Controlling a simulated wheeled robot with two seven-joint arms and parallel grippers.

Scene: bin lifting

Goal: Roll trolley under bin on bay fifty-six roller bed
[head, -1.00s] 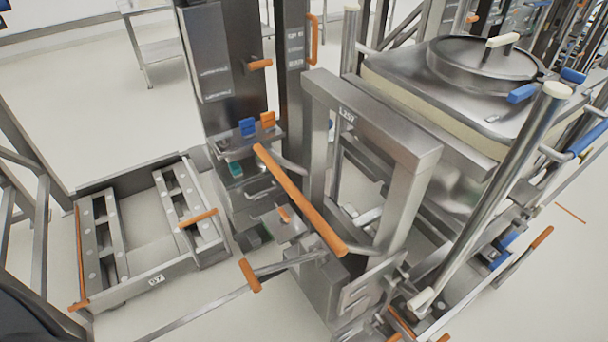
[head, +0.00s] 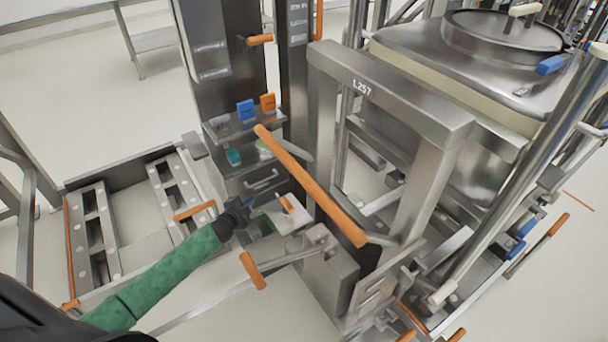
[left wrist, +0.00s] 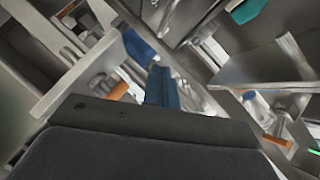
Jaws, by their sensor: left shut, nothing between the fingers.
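My left gripper (head: 242,208) is shut and empty, on a green-sleeved arm from lower left. In the picture it lies by the small lever plate (head: 290,212) with an orange grip; contact cannot be told. Its blue fingers (left wrist: 160,72) show in the left wrist view. A steel frame marked L257 (head: 400,90) stands right of centre, with a long orange handle bar (head: 310,183) in front. A steel bin (head: 420,52) with a round lid (head: 500,38) is at upper right. A low bed with studded rails (head: 95,235) lies at left. No bay fifty-six label is readable. My right gripper is not in view.
A dark column (head: 220,60) with an orange handle rises behind the control shelf (head: 240,125) with blue and orange blocks. A tilted bright post (head: 530,160) stands at right. An orange-gripped lever (head: 253,270) sticks out in front. Pale floor is free at lower right.

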